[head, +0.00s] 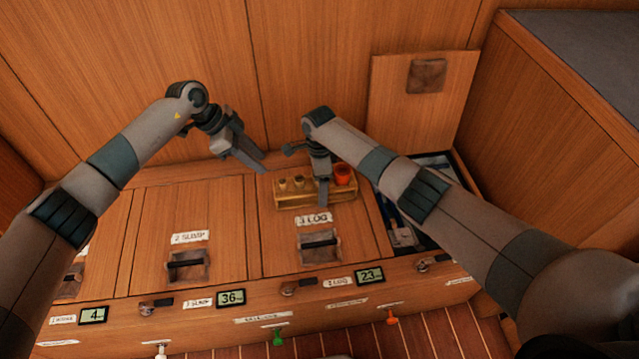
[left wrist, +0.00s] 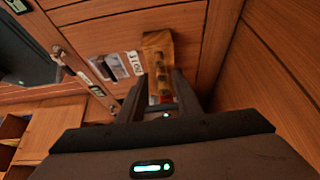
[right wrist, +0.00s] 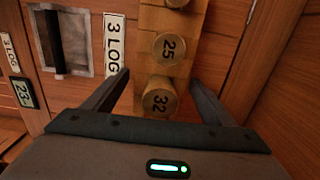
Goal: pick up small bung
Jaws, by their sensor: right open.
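A wooden rack (head: 300,202) on the locker top holds several round bungs in a row. In the right wrist view two bungs read "25" (right wrist: 169,48) and "32" (right wrist: 160,97); a third bung (right wrist: 176,3) is cut off by the top edge, so its number is hidden. Two bungs (head: 282,184) show at the rack's left in the head view. My right gripper (right wrist: 161,77) is open and empty, its fingers on either side above the rack near the "32". My left gripper (left wrist: 165,73) is empty, its fingers apart by a narrow gap, left of and above the rack.
An orange-red cup-like thing (head: 343,174) sits at the rack's right end. A lifted board (head: 415,100) leans at the back beside an open compartment (head: 438,165). Lids with recessed handles (head: 187,265) lie in front and left; the wood wall stands close behind.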

